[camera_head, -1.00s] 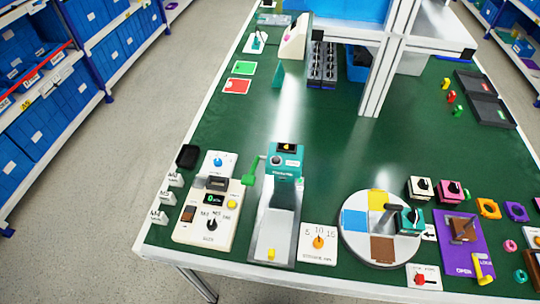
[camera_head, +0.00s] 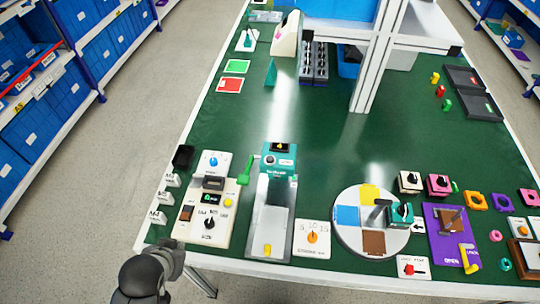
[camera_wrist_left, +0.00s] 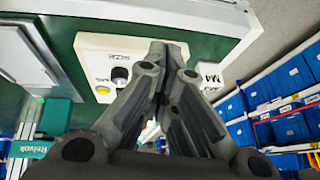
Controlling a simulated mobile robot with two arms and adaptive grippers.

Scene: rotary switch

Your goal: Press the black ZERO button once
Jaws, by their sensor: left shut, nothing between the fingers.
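No button label reading ZERO is legible. The white control panel (camera_head: 210,205) stands at the table's near left, with a black knob (camera_head: 208,223), a small dark display (camera_head: 211,198), a yellow button (camera_head: 228,202) and a brown rocker (camera_head: 187,213). The teal device (camera_head: 278,172) to its right has a round dark and white part (camera_head: 269,160). My left gripper (camera_head: 178,256) is at the table's near left edge, just below the panel in the picture. In the left wrist view its fingers (camera_wrist_left: 166,48) are shut and empty, covering part of the white panel (camera_wrist_left: 97,48). My right gripper is not in view.
Small M-labelled blocks (camera_head: 164,198) stand along the left edge. A grey chute (camera_head: 270,215) extends from the teal device beside the panel. A turntable (camera_head: 345,240) and a purple OPEN board (camera_head: 440,255) stand to the right. The middle of the green table (camera_head: 300,130) is clear.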

